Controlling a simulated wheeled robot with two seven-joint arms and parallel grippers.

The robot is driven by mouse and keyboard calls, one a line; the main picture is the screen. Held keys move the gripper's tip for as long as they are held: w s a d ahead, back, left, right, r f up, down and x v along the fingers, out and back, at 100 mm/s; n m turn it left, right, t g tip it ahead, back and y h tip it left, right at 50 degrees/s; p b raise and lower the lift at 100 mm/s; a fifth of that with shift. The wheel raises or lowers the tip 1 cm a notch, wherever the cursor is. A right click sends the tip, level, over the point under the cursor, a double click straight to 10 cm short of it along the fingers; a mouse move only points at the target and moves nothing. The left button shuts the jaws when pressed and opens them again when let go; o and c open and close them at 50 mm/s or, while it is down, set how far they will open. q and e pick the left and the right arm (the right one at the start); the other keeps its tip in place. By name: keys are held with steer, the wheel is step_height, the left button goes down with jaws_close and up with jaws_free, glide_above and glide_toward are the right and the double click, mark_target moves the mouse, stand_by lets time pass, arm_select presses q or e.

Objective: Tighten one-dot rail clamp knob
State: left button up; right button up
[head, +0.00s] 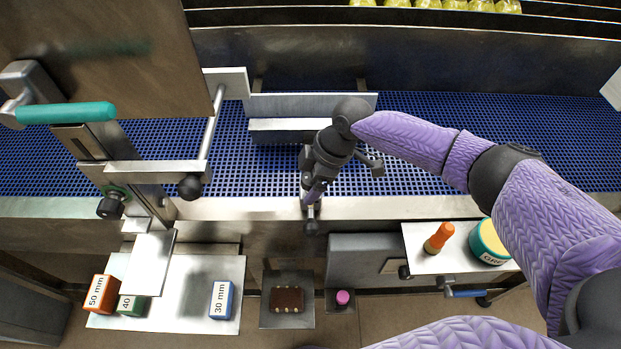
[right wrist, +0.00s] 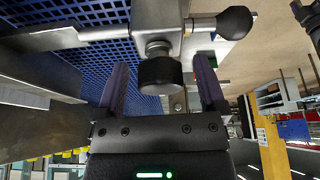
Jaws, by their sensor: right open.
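In the right wrist view a black clamp knob (right wrist: 160,73) on a metal stem sits between the two purple fingers of my right gripper (right wrist: 160,92). The fingers stand apart on either side of it, with gaps showing. A second black knob (right wrist: 236,22) ends a metal rod at upper right. In the head view my right gripper (head: 309,193) is over the belt's near edge, and its hand hides the knob between the fingers. A black knob (head: 311,228) shows just below it. No dot mark is readable. My left gripper is not in view.
The blue mesh belt (head: 430,165) runs behind, with a metal rail (head: 310,104) over it. At left, another clamp has black knobs (head: 110,207) and a teal handle (head: 65,113). Below are labelled blocks (head: 221,300), a pink-topped item (head: 343,297) and an orange-capped item (head: 438,238).

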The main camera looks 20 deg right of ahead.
jaws_close()
steer(key=shift+r+m+p, duration=0.15)
steer(key=shift+m+p, duration=0.25)
steer(key=shift+p, duration=0.15)
steer(key=m+t+p, duration=0.1)
steer(key=m+p, duration=0.2)
steer(key=m+t+h+p, duration=0.1)
steer(key=m+p, duration=0.2)
steer(key=p, duration=0.1)
steer(key=shift+r+m+p, duration=0.15)
steer(key=shift+m+p, duration=0.15)
steer(key=m+h+p, duration=0.1)
steer(key=m+p, duration=0.1)
steer(key=shift+m+t, duration=0.3)
steer(key=shift+t, duration=0.1)
steer(key=m+h+p, duration=0.1)
steer(key=m+p, duration=0.1)
steer(key=shift+m, duration=0.4)
steer(key=shift+m+t+h+p, duration=0.3)
steer(key=shift+m+t+h, duration=0.15)
steer(key=shift+m, duration=0.45)
steer(key=shift+w+f+m+h, duration=0.15)
steer(key=shift+m+h, duration=0.7)
steer(key=shift+m, duration=1.15)
